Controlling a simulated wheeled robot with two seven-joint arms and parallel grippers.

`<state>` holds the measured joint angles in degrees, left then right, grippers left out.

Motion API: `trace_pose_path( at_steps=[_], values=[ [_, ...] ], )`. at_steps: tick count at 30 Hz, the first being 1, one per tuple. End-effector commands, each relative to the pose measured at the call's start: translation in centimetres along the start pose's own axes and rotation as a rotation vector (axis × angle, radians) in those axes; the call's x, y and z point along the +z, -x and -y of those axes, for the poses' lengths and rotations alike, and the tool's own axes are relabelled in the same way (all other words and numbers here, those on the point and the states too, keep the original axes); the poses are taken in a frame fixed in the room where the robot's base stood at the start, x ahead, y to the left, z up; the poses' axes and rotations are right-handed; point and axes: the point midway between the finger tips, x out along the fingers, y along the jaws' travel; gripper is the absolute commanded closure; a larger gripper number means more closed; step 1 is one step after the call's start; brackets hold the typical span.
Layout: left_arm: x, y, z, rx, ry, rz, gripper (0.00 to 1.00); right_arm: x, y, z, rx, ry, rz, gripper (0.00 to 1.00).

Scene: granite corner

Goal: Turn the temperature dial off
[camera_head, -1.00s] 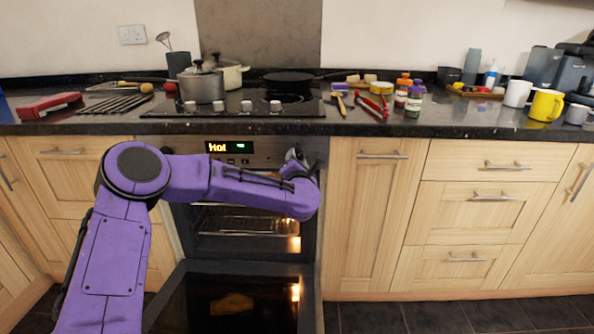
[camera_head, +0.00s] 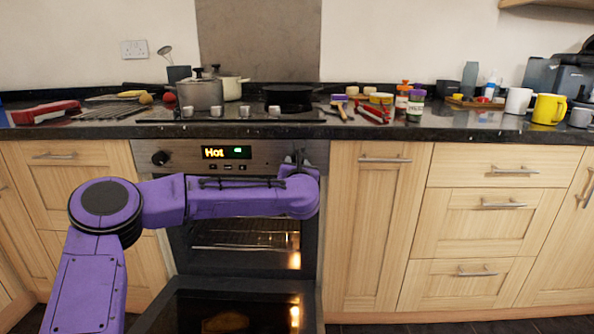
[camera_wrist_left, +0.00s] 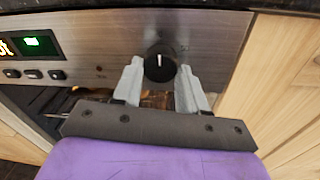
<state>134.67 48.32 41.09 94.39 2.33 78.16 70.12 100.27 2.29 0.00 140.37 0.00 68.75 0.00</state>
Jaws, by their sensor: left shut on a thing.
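The temperature dial (camera_wrist_left: 160,66) is a round black knob with a white pointer line, on the right of the oven's steel control panel. In the left wrist view the pointer stands about upright. My left gripper (camera_wrist_left: 158,85) has its two grey fingers on either side of the dial, shut on it. In the head view my left gripper (camera_head: 297,160) is at the right end of the panel and hides most of this dial. The oven display (camera_head: 226,153) reads "Hot" with a green symbol. My right gripper is not in view.
The oven door (camera_head: 225,308) hangs open below my purple arm, with a lit rack (camera_head: 245,240) inside. A second black knob (camera_head: 160,158) is at the panel's left. The worktop above holds pots, a pan (camera_head: 288,95), jars and mugs.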

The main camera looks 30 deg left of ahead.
Motion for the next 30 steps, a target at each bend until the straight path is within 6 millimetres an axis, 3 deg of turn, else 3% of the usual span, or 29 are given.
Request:
trace_pose_path(
  at_steps=[13,14,16,25,30],
  values=[
    [0.0,0.0,0.0,0.000,0.013,-0.003,0.89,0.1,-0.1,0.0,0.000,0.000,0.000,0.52],
    [0.0,0.0,0.0,0.000,0.013,-0.003,0.55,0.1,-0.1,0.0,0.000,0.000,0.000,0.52],
    [0.0,0.0,0.0,0.000,0.012,-0.002,0.33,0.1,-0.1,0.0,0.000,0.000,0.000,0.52],
    [0.0,0.1,0.0,-0.001,0.011,-0.001,0.33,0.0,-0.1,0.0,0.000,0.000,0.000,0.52],
    [0.2,2.7,0.0,-0.004,0.011,0.000,0.33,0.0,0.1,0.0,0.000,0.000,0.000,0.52]
  ],
)
